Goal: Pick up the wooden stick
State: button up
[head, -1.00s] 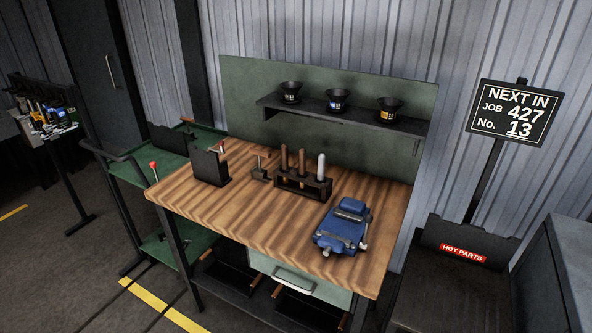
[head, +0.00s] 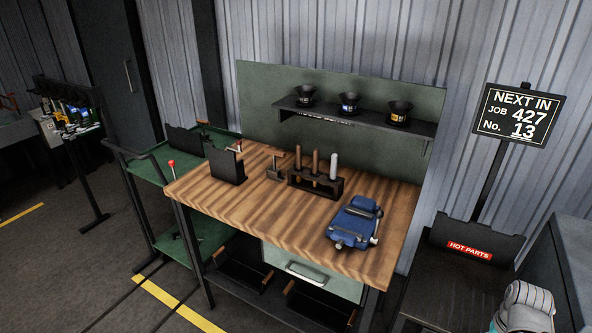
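Two brown wooden sticks stand upright in a black rack (head: 318,187) on the workbench, a left one (head: 298,160) and a right one (head: 315,164). A pale grey-white stick (head: 333,167) stands in the same rack at its right end. I cannot tell from the picture which brown stick is the task's. The lower parts of the sticks are hidden by the rack. My gripper is not in view. A pale, rounded part of my own arm shows at the bottom right corner, well away from the rack.
The wooden bench top (head: 240,213) is clear in front of the rack. A blue vise (head: 355,224) sits right of it, a black holder (head: 226,166) left. A shelf (head: 360,121) with three black funnels hangs behind. A HOT PARTS stand (head: 469,250) is at right.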

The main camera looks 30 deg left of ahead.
aim_at(316, 172)
jog(key=u, duration=1.25)
